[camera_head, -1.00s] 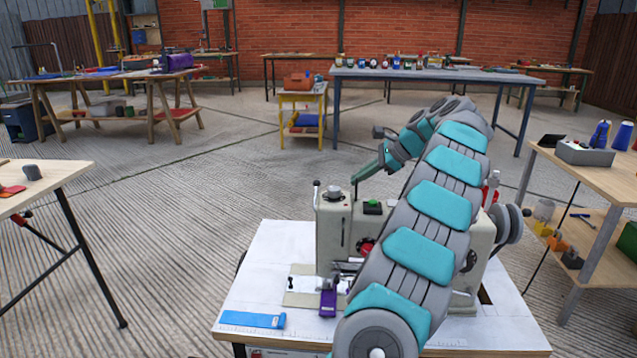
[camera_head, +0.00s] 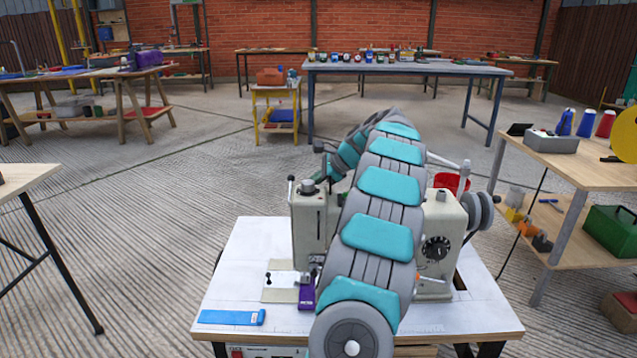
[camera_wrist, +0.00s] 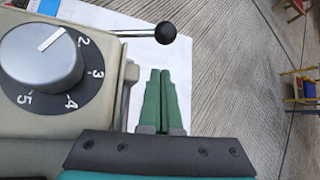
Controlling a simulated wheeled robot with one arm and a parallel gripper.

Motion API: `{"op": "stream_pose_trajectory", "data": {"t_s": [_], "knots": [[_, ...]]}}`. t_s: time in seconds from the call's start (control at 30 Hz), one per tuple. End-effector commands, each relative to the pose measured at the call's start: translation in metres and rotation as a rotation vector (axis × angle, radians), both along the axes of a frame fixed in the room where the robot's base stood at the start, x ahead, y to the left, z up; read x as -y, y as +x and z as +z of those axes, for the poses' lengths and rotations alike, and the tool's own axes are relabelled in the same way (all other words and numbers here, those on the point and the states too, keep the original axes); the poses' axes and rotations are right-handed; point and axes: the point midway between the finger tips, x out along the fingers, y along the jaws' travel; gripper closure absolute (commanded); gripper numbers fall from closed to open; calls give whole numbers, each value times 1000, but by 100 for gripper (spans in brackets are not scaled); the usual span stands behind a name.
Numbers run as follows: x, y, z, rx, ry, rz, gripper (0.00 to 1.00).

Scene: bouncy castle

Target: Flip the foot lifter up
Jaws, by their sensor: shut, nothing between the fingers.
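The sewing machine (camera_head: 437,222) stands on a white-topped table, mostly covered by my arm. A thin lever with a black ball knob, which looks like the foot lifter (camera_head: 291,190), rises at the left end of its head. In the wrist view the lever (camera_wrist: 140,33) sticks out sideways past the numbered dial (camera_wrist: 40,55), its ball at the picture's top middle. My gripper (camera_wrist: 161,75) is shut and empty, its green fingers side by side just below the lever in that picture, with a visible gap. The fingers are mostly hidden in the head view.
The white table (camera_head: 245,270) holds a blue strip (camera_head: 232,317) and a purple item (camera_head: 306,297) by the needle area. A wooden bench (camera_head: 575,165) stands close on the right, another table (camera_head: 25,178) on the left.

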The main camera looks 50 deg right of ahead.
Motion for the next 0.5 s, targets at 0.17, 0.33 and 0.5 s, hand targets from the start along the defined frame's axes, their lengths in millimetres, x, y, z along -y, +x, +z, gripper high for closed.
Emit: {"op": "stream_pose_trajectory", "data": {"t_s": [0.17, 0.33, 0.5], "knots": [[-10, 2, 20, 2, -3, -1, 100], [-15, 4, 26, 2, -2, 0, 100], [-15, 4, 26, 1, -1, 0, 100]]}}
